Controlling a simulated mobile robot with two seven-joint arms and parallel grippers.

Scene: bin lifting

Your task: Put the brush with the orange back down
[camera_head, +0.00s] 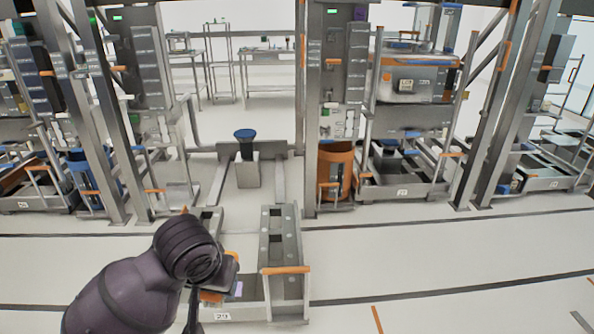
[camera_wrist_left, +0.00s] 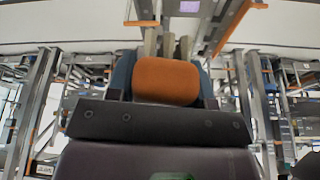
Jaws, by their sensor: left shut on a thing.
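My left arm comes in from the left in the head view, and its gripper (camera_head: 214,286) is over the left part of a low grey cart (camera_head: 250,312), largely hidden behind the wrist. In the left wrist view the brush with the orange back (camera_wrist_left: 167,82) sits between the fingers of this gripper (camera_wrist_left: 165,72), which is shut on it. Its orange back faces the camera; pale parts show beyond it. Whether the brush touches the cart cannot be told. My right gripper is in neither view.
The cart carries a tall grey block with square openings (camera_head: 277,225) and an orange handle (camera_head: 286,270). Behind stand a bin with a blue top (camera_head: 246,160), an orange barrel (camera_head: 335,172) and steel posts (camera_head: 300,100).

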